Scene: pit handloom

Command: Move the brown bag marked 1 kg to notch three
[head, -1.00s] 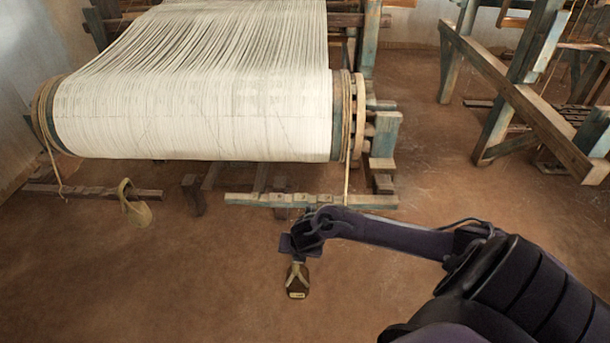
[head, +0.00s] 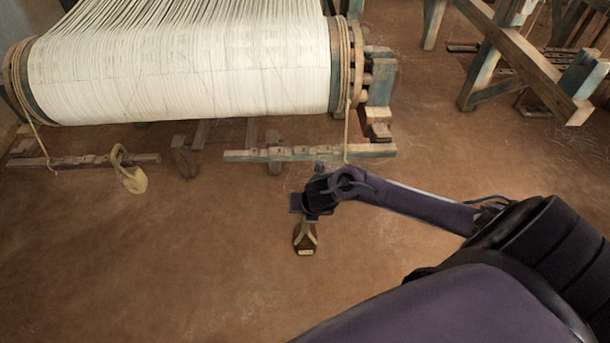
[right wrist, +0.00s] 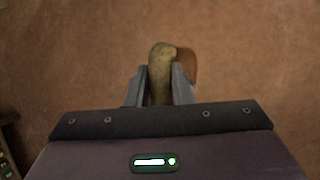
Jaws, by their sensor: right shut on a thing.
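The brown bag (head: 305,239) hangs below my right gripper (head: 311,216) in the head view, clear of the notched bar. Its pale strap forms a loop up to the jaws, and a small pale label shows on its front, too small to read. In the right wrist view my right gripper (right wrist: 160,88) is shut on the bag's strap (right wrist: 160,65), with part of the brown bag (right wrist: 188,62) behind it. The notched wooden bar (head: 235,156) lies beyond the gripper, under the loom's right side; its notches are small and their numbers cannot be read. My left gripper is not in view.
The warp beam (head: 180,80) with white threads fills the upper left. A cord (head: 347,132) hangs from its right end to the bar. A tan bag (head: 133,179) hangs at a second bar (head: 85,160) on the left. The earthen floor in front is clear.

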